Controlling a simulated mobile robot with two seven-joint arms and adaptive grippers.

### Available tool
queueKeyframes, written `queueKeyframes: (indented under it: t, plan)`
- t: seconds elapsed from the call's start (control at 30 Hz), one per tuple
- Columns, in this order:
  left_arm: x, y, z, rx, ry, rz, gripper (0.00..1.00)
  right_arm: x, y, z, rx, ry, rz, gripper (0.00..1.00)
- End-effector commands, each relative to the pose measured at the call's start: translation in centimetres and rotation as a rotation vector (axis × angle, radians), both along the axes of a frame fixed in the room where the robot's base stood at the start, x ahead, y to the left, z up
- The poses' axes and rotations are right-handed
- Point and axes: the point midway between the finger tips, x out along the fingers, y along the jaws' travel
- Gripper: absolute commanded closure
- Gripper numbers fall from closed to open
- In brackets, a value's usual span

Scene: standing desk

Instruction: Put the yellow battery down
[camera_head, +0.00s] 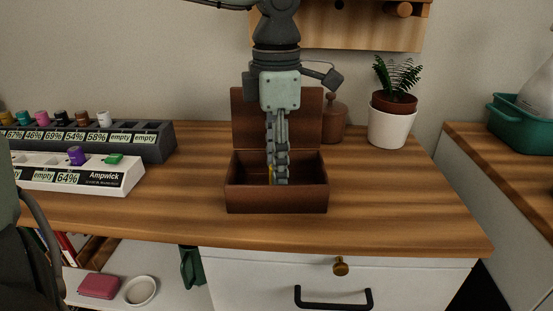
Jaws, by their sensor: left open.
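The brown wooden box (254,199) stands on the desk with its lid (238,120) raised at the back. My left gripper (278,178) reaches down into the box from above, its long fingers close together in this view but open. A small yellow sliver, likely the yellow battery (270,174), shows inside the box, just left of the fingers. Most of it is hidden behind the fingers and the front wall, so I cannot tell whether it touches them or the box floor. My right gripper is not in view.
A dark battery rack (160,143) and a white charger (122,177) holding a purple and a green battery stand at the left. A brown jar (333,122) and a potted plant (391,126) stand behind on the right. The wooden desk (390,200) is clear right of the box.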

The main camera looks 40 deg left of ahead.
Motion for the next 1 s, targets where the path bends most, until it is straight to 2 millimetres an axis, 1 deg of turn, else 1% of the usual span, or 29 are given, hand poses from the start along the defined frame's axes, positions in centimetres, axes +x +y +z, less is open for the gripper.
queueKeyframes:
  t: [0.1, 0.13, 0.17, 0.2, 0.27, 0.5, 0.6, 0.7, 0.83, 1.0]
  plan:
    - [0.0, 0.0, 0.3, 0.000, 0.000, 0.000, 0.58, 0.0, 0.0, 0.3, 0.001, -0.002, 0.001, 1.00]
    - [0.0, 0.0, 0.5, -0.001, 0.001, 0.000, 0.58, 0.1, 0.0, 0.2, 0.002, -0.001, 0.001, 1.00]
    - [0.0, 0.0, 0.7, -0.001, -0.001, 0.001, 0.58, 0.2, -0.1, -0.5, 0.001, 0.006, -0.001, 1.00]
    - [0.1, 0.0, 1.2, 0.001, -0.005, 0.001, 0.58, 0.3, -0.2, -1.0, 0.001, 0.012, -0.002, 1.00]
    - [0.1, 0.0, 2.4, 0.001, -0.004, 0.001, 0.58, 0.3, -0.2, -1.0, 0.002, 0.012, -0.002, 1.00]
    - [0.1, 0.0, 7.8, 0.002, -0.005, 0.000, 0.58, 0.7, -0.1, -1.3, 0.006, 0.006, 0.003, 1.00]
    - [0.0, 0.0, 9.6, 0.001, -0.003, 0.000, 0.58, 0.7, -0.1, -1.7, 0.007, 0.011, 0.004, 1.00]
    - [0.0, 0.0, 11.0, 0.001, -0.001, -0.001, 0.58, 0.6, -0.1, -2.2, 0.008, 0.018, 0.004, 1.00]
    - [0.0, 0.0, 12.0, 0.001, 0.001, -0.001, 0.58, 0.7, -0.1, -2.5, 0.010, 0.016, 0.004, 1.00]
    - [-0.1, -0.1, 12.3, 0.000, 0.001, -0.002, 0.58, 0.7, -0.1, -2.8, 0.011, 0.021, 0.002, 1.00]
